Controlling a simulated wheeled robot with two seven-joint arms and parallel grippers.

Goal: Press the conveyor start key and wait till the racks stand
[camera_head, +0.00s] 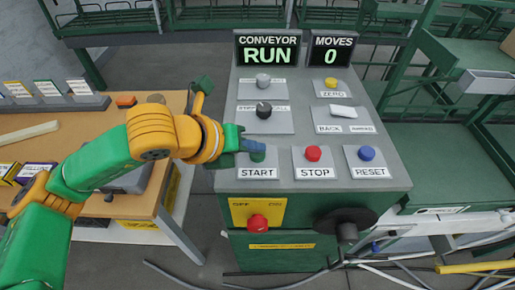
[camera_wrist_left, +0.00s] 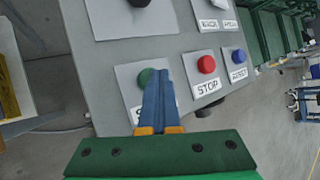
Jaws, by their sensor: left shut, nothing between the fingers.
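The green START key (camera_head: 257,156) is on the sloped grey top of the control box, at the left of the front row. It also shows in the wrist view (camera_wrist_left: 145,76), partly hidden by my fingers. My left gripper (camera_head: 258,147) is shut and empty, its blue fingertips (camera_wrist_left: 157,73) over the START key. I cannot tell whether they touch it. The conveyor display (camera_head: 269,51) reads RUN in green. Green racks (camera_head: 130,20) with wire shelves stand at the back; one picture does not show whether they move. My right gripper is out of view.
The red STOP key (camera_head: 313,153) and blue RESET key (camera_head: 367,153) sit right of START. Knobs, a yellow ZERO key (camera_head: 331,83) and a white switch (camera_head: 343,111) lie behind. A red button (camera_head: 257,222) is on the box front. A wooden table (camera_head: 60,140) stands left.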

